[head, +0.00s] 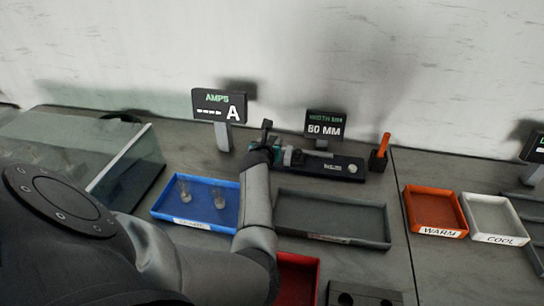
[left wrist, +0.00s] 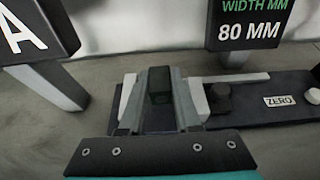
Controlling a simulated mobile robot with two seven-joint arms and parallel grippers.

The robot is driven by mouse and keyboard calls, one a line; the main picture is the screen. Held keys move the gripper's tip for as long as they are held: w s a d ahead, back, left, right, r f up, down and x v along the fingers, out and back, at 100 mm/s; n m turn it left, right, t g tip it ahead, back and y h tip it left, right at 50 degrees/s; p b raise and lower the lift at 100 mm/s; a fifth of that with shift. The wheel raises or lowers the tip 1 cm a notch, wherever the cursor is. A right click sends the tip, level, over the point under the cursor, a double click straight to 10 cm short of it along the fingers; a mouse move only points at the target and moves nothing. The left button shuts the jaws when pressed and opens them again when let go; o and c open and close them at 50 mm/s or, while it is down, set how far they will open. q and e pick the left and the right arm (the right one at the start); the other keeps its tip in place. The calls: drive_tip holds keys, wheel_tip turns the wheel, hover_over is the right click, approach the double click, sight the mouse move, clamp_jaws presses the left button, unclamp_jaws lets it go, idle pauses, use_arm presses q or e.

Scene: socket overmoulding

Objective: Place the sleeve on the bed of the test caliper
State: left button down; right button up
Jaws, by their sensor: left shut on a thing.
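The test caliper (head: 338,168) is a dark bed with pale jaws and a round button, below a display reading 80 MM. My left gripper (head: 268,140) is at the caliper's left end. In the left wrist view, the gripper's fingers (left wrist: 160,98) are shut on a small dark thing, apparently the sleeve (left wrist: 159,84), in front of the caliper (left wrist: 262,108). Its pale jaw stands close to the right finger. The gripper hides part of the bed, and I cannot tell whether the sleeve touches it. My right gripper is not in view.
The AMPS display (head: 219,104) stands left of the caliper. In front are a blue tray (head: 160,207) with clear pieces and an empty grey tray (head: 333,212). An orange-handled tool (head: 384,146) stands in a holder right of the caliper. Orange WARM (head: 436,233) and white COOL trays (head: 492,239) lie farther right.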

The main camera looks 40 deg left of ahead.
use_arm(q)
wheel_tip(320, 180, down, 4)
drive_tip(key=shift+f+b, duration=0.15)
drive_tip(key=shift+b, duration=0.85)
drive_tip(key=c, duration=0.9)
unclamp_jaws()
drive_tip(key=shift+f, duration=0.1)
